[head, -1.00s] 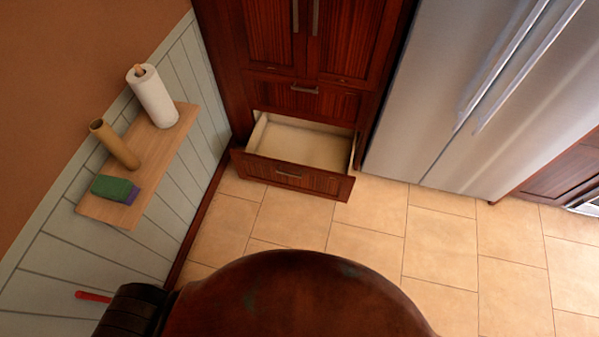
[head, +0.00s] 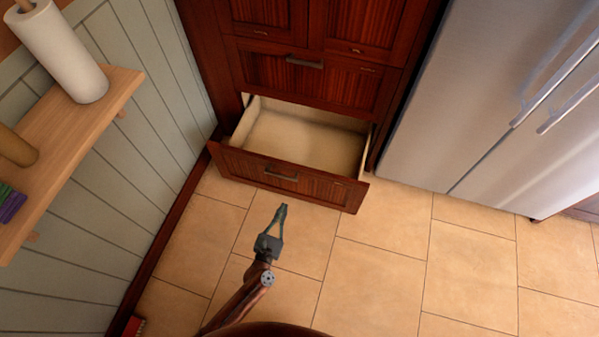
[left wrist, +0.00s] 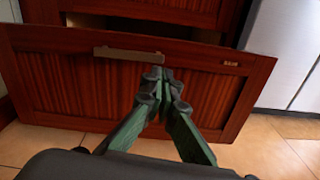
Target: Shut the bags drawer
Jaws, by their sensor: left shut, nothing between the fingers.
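The bags drawer (head: 318,190) is the bottom drawer of a dark red-brown wooden cabinet. It stands pulled out, and its pale inside looks empty. Its front with a grey bar handle (head: 281,173) also fills much of the left wrist view (left wrist: 70,85); a small label (left wrist: 231,64) there is too small to read for sure. My left gripper (head: 282,208) is shut and empty, in front of the drawer front, pointing at it. In the left wrist view its fingertips (left wrist: 157,75) show just below the handle's right end; I cannot tell if they touch. My right gripper is not in view.
A closed drawer with a handle (head: 304,62) is above the open one. A steel fridge (head: 460,90) stands to the right. A wooden shelf (head: 75,130) with a paper towel roll (head: 62,50) is on the left wall. The tiled floor (head: 390,260) in front is clear.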

